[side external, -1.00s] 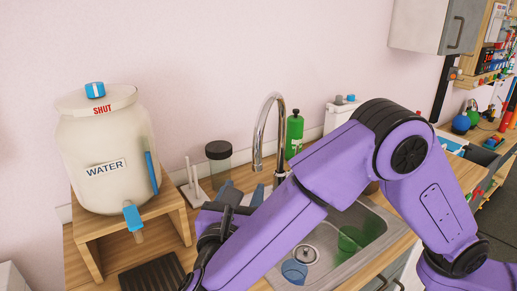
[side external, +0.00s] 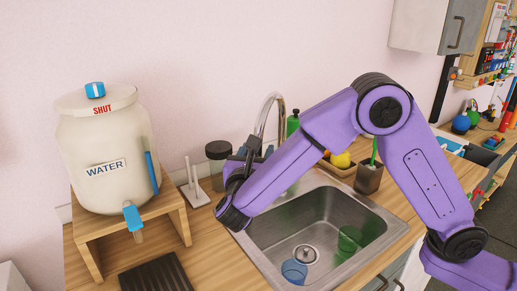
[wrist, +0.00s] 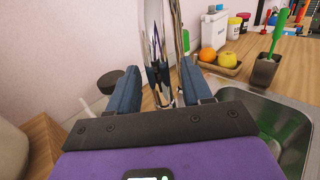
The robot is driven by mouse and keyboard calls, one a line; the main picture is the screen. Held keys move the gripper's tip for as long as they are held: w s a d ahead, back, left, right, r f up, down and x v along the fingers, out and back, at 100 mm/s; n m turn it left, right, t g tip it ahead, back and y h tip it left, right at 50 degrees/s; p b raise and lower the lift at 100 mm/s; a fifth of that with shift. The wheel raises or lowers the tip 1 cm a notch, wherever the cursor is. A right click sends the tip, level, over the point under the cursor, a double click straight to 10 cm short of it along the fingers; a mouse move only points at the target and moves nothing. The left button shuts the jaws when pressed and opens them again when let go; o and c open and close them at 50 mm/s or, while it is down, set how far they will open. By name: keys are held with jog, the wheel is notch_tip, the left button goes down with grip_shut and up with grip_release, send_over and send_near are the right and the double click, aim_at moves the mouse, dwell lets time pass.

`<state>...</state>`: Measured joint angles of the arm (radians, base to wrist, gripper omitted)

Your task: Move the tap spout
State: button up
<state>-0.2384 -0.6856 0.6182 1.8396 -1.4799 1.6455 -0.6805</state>
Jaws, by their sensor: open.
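The chrome tap spout (side external: 266,108) arches up behind the sink in the side view. In the wrist view the shiny tap (wrist: 154,40) rises between my fingers, with a second chrome upright just to its right. My gripper (wrist: 160,84) is open, one blue-grey finger on each side of the tap. I cannot tell whether either finger touches it. In the side view my gripper (side external: 257,150) is raised at the lower part of the spout. The spout's lower end and the tap's base are hidden behind my gripper and arm.
The steel sink (side external: 262,240) lies below my arm, with a blue cup (side external: 294,272) and a green cup (side external: 349,239) in it. A dark-lidded jar (side external: 218,152) and white rack (side external: 194,188) stand left. A green bottle (side external: 293,123) is behind the tap.

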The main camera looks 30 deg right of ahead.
jog(key=shift+x, duration=1.15)
grip_shut()
jog(key=shift+s, duration=0.15)
jog(key=s+d+n+t+y, duration=0.1)
jog(key=s+d, duration=0.6)
jog(key=d, duration=0.7)
jog(key=shift+s+n+t+y, duration=0.2)
jog(key=shift+n+t+y, duration=0.1)
jog(key=shift+y, duration=0.2)
